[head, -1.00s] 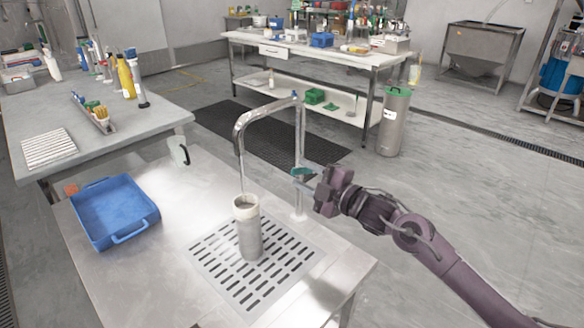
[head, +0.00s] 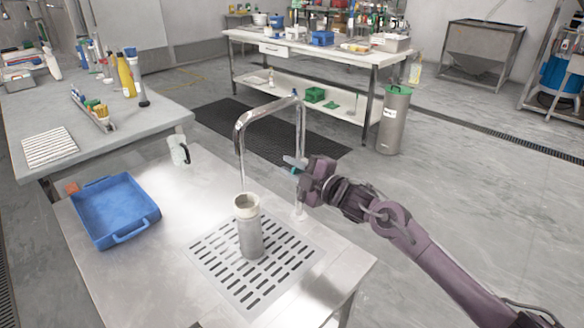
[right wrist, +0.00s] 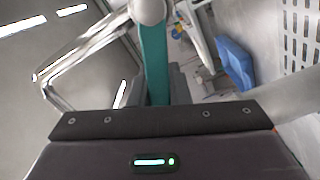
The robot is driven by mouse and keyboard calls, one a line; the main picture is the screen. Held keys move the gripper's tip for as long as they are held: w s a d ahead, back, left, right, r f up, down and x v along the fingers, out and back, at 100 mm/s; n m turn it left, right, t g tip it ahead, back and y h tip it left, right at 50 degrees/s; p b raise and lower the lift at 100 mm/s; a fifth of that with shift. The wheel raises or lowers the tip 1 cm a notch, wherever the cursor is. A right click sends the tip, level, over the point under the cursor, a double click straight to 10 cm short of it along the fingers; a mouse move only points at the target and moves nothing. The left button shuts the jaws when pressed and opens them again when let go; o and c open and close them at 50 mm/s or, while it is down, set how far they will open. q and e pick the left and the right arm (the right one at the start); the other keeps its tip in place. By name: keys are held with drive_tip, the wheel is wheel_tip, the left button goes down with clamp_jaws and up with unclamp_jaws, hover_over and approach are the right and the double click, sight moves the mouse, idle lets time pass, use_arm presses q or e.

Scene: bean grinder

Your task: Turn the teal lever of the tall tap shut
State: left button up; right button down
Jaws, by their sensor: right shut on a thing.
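The tall tap (head: 270,108) is a chrome gooseneck standing at the back right of the metal drain table. A thin pale line runs down from its spout into a metal cylinder (head: 250,235) with a light rim, upright on the slotted drain. My right gripper (head: 302,176) is at the tap's upright pipe, shut on the teal lever, which is mostly hidden in the head view. In the right wrist view the teal lever (right wrist: 154,65) runs between my dark fingers, with the chrome pipe close by at left. My left gripper is not in view.
A blue tray (head: 113,210) lies at the left of the drain table, and a white mug (head: 178,152) stands at its back edge. The slotted drain plate (head: 285,268) surrounds the cylinder. Open floor lies to the right.

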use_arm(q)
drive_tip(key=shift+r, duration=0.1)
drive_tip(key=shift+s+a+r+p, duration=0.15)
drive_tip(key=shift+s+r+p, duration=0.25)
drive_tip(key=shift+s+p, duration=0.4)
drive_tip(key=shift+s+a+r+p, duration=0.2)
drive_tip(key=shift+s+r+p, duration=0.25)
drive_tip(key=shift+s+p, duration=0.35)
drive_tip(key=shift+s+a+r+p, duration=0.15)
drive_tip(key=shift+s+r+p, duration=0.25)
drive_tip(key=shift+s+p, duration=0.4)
use_arm(e)
drive_tip(key=shift+w+d+r+m, duration=0.3)
drive_tip(key=shift+r+m, duration=0.2)
drive_tip(key=shift+m, duration=0.65)
drive_tip(key=shift+w+d+r+m, duration=0.3)
drive_tip(key=shift+r+m, duration=0.2)
drive_tip(key=shift+m, duration=0.6)
drive_tip(key=shift+w+d+r+m, duration=0.3)
drive_tip(key=shift+r+m, duration=0.2)
drive_tip(key=shift+m, duration=0.65)
drive_tip(key=c, duration=1.4)
unclamp_jaws()
drive_tip(key=shift+r, duration=0.1)
drive_tip(key=shift+o, duration=0.2)
drive_tip(key=shift+d+r, duration=0.1)
